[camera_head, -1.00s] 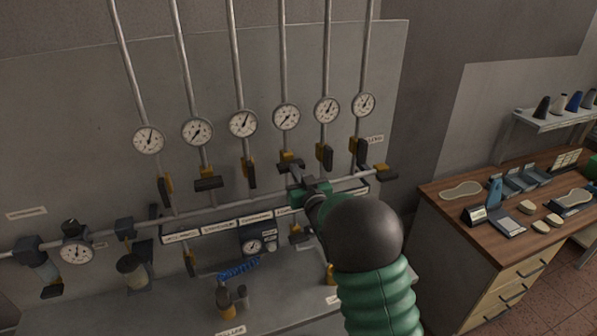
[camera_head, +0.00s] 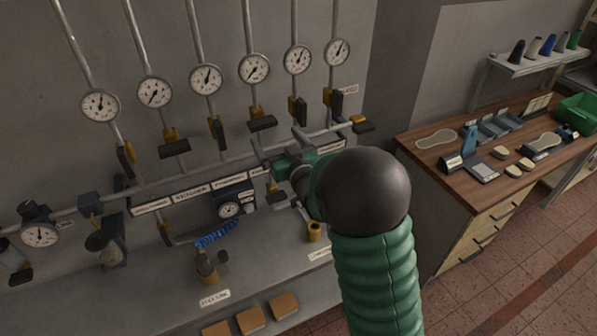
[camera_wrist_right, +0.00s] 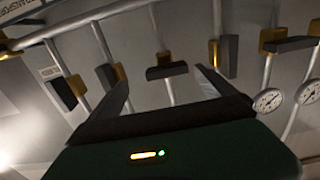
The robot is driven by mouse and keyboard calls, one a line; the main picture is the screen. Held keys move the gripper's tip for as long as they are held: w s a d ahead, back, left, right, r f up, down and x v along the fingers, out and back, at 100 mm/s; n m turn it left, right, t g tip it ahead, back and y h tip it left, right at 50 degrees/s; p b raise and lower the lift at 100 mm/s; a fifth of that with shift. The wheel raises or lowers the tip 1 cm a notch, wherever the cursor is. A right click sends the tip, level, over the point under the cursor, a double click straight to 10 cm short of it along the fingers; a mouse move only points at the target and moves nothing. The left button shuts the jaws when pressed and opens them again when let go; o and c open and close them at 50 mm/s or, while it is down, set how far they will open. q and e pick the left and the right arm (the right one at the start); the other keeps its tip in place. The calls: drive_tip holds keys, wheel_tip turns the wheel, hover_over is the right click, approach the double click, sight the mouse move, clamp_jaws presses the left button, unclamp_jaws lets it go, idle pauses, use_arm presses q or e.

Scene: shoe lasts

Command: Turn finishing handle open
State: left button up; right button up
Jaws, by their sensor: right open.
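A row of gas-style valves with yellow and black handles hangs on pipes below gauges. The fourth valve handle from the left (camera_head: 262,123) sits crosswise to its pipe. My right gripper (camera_head: 278,148) is open and empty, just below and in front of this handle. In the right wrist view the crosswise handle (camera_wrist_right: 166,71) shows between and beyond the two fingertips (camera_wrist_right: 163,77), with no clear contact. The label strip (camera_head: 191,192) is too small to read surely, so I cannot tell which handle is the finishing one. My left gripper is out of view.
Neighbouring handles stand close: the third (camera_head: 218,133) and the fifth (camera_head: 300,112) lie along their pipes. The horizontal pipe (camera_head: 185,180) runs just below them. A grey bench (camera_head: 265,270) is underneath. A wooden worktable (camera_head: 440,165) stands at the right.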

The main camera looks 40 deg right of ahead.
use_arm(q)
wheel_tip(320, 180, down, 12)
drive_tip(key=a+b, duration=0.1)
drive_tip(key=b, duration=1)
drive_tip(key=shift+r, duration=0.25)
use_arm(e)
drive_tip(key=a+v, duration=0.1)
drive_tip(key=v, duration=1.2)
